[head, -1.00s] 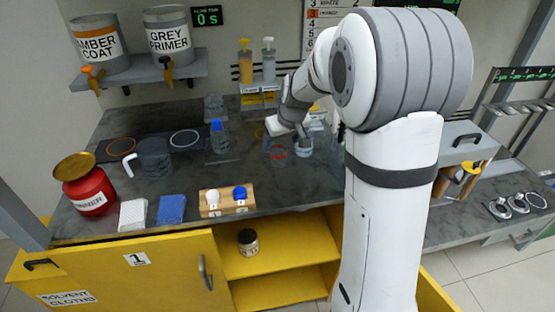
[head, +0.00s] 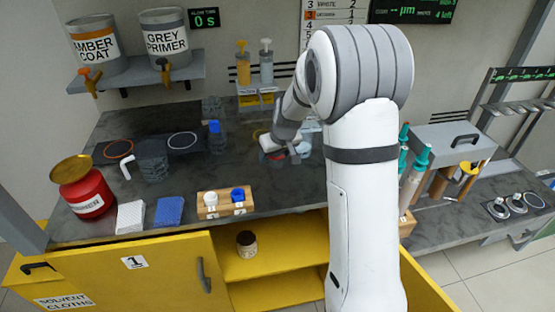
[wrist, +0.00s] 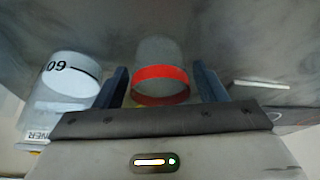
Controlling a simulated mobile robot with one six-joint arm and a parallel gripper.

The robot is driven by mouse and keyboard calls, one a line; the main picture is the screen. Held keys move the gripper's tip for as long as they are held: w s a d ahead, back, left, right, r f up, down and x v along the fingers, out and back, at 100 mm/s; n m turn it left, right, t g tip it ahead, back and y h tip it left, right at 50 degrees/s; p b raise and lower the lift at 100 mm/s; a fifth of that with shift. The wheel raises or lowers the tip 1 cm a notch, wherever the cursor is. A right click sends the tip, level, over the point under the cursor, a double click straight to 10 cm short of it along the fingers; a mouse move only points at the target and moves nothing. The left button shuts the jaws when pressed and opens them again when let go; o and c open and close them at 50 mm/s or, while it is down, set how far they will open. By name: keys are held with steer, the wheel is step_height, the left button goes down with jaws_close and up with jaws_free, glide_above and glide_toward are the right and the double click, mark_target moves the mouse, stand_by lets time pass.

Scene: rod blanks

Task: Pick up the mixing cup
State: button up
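The mixing cup looks to be the clear cup with a red band (wrist: 160,85). In the wrist view it sits between the two fingers of my gripper (wrist: 161,86), with a gap on each side. The fingers are open and reach alongside it. In the head view my gripper (head: 280,146) covers most of the cup, and only a little red shows beneath it. Whether the fingers touch the cup elsewhere cannot be seen.
A white labelled container (wrist: 62,88) stands close outside the left finger in the wrist view. A wooden block (head: 224,205) with two small capped bottles is nearer the front edge.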

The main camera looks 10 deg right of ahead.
steer(key=c, duration=0.8)
